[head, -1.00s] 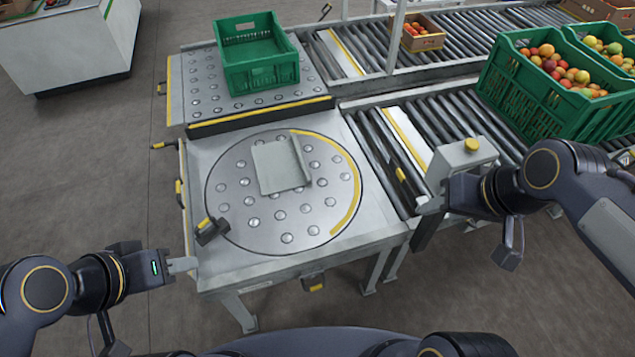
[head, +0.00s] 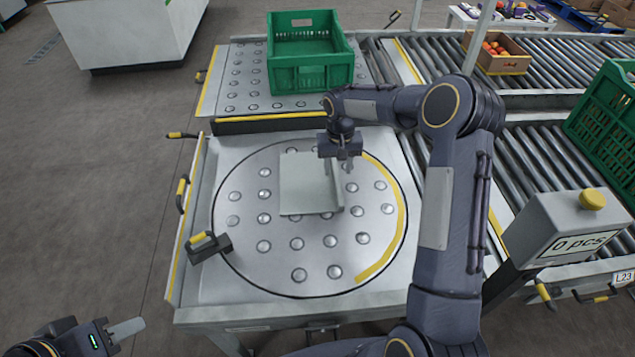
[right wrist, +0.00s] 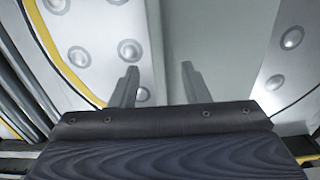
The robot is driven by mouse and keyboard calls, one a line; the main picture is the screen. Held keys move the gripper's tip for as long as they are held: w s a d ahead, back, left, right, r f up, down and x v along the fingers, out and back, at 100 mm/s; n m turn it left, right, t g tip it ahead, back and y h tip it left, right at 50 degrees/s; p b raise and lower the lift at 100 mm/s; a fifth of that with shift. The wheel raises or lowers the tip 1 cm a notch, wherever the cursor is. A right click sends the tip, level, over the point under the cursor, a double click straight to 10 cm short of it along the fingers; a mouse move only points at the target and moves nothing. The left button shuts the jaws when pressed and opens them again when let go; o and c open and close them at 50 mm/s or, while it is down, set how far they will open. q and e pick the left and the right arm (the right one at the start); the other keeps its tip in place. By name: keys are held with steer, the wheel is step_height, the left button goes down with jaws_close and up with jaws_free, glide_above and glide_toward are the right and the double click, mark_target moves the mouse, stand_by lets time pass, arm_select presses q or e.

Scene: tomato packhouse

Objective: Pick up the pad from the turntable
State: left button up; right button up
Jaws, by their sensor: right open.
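The pad (head: 306,184), a flat pale grey-green plate with a raised lip along its right side, lies on the round turntable (head: 250,222). My right gripper (head: 340,172) is above the far part of that lip, fingers pointing down, open. In the right wrist view the pad (right wrist: 215,55) fills the upper middle, and its lip lies between the two separated fingers of the gripper (right wrist: 158,85); whether they touch it I cannot tell. My left gripper (head: 127,328) is at the lower left, away from the table; its finger gap is not clear.
A green crate (head: 312,78) stands on the ball table behind the turntable. A dark clamp-like stop (head: 210,246) sits at the turntable's left rim. A grey box with a yellow button (head: 570,228) stands at right beside roller conveyors. A cardboard box of fruit (head: 496,52) is farther back.

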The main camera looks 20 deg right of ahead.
mark_target(338, 181)
steer(key=f, duration=0.3)
steer(key=f+b, duration=0.1)
steer(key=f, duration=0.1)
steer(key=shift+w+d+f, duration=0.1)
steer(key=shift+d+f, duration=0.1)
steer(key=shift+f, duration=0.2)
steer(key=shift+r, duration=0.1)
jaws_close()
